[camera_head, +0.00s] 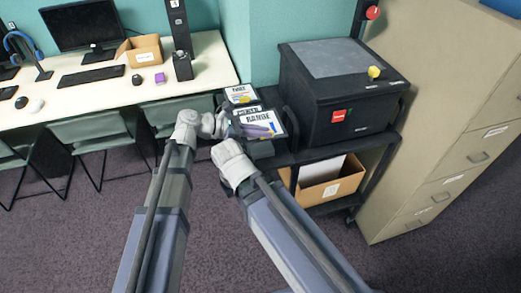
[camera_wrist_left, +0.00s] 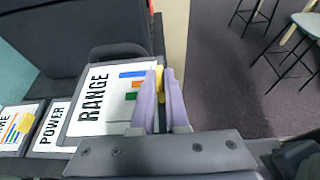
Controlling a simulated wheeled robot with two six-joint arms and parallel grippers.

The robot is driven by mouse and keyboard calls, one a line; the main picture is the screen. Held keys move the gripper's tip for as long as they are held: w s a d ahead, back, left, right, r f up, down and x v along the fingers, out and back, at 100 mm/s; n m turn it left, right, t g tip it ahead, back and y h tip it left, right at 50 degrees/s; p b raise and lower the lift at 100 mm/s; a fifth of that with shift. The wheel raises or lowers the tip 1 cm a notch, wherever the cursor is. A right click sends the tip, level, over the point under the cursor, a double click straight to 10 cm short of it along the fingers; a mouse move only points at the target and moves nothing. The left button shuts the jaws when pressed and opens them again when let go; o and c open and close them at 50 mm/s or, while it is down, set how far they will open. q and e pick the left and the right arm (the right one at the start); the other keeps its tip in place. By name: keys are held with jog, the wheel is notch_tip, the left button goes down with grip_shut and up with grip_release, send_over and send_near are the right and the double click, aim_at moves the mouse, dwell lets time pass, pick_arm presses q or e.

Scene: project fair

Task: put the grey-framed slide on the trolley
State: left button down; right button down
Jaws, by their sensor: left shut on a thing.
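A slide marked RANGE (camera_wrist_left: 98,103) has a dark grey frame and a white face with coloured bars. My left gripper (camera_wrist_left: 160,95) is shut at its edge, with a small yellow part between the purple fingers. In the head view the left gripper (camera_head: 256,130) lies across the RANGE slide (camera_head: 266,118), over the left end of the black trolley (camera_head: 302,157). I cannot tell whether the slide touches the trolley top. A slide marked POWER (camera_wrist_left: 52,128) and another slide (camera_wrist_left: 17,126) lie beside it. My right wrist shows just below; its fingers are hidden.
A large black box (camera_head: 335,105) with a yellow knob (camera_head: 374,72) fills the trolley's right side. A cardboard box (camera_head: 325,182) sits on its lower shelf. A beige filing cabinet (camera_head: 450,130) stands at right. A desk (camera_head: 100,90) with grey chairs is at left.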

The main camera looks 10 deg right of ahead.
pick_arm(q)
jog(key=shift+f+b, duration=5)
jog(key=shift+f, duration=0.15)
jog(key=c, duration=0.9)
grip_release()
